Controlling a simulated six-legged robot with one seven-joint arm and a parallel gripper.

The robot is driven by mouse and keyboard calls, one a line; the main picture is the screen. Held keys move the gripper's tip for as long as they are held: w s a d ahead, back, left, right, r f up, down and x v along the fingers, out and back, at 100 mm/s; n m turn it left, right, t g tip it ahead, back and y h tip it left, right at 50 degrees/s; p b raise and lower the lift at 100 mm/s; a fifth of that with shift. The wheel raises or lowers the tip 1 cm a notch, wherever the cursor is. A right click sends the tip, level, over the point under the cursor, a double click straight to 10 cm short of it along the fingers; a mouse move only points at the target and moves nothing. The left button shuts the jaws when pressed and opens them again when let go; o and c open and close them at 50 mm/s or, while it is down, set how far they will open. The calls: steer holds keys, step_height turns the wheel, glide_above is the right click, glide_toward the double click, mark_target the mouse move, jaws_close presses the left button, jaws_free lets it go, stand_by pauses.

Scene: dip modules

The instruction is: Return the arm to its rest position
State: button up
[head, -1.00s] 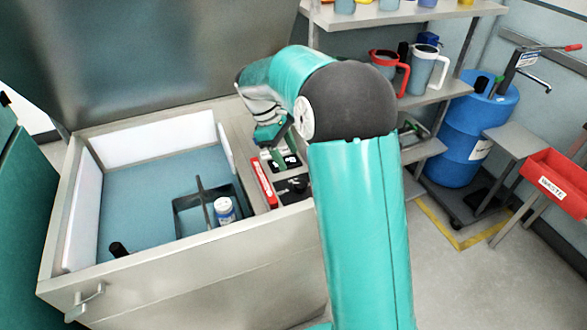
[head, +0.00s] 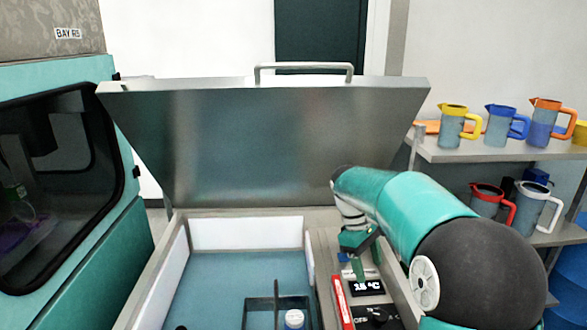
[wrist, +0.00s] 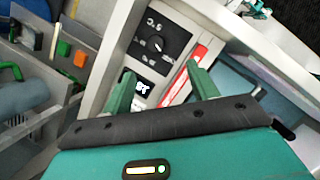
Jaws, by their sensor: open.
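My gripper (wrist: 160,85) is open in the wrist view, its two green fingers apart with nothing between them. Beyond the fingers is a control panel with a black dial (wrist: 153,45), a small display and a red strip (wrist: 186,72). In the head view my gripper (head: 357,262) hangs over the same panel on the right side of an open bath (head: 230,270). The display (head: 367,288) reads about 15 °C. My teal arm reaches in from the lower right and hides part of the panel's right side.
The bath's metal lid (head: 270,140) stands raised behind it. A dark divided rack (head: 262,312) with a white-capped container (head: 294,318) sits in the bath. Shelves (head: 480,150) with coloured jugs stand at right. A teal cabinet with a dark window (head: 60,180) stands at left.

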steer(key=s+a+r+m+t+y, duration=0.1)
steer(key=s+a+r+m+t, duration=0.1)
steer(key=s+r, duration=0.35)
steer(key=s+a+r+m+t, duration=0.1)
steer(key=s+r+m+t, duration=0.1)
steer(key=s, duration=0.6)
steer(key=s+a+f+m+t+y, duration=0.1)
steer(key=s+m+t, duration=0.1)
steer(key=s, duration=0.4)
steer(key=s+a+f+m+t+y, duration=0.1)
steer(key=s+m+t, duration=0.1)
steer(key=s, duration=0.4)
steer(key=shift+a+f, duration=0.25)
steer(key=shift+f, duration=0.05)
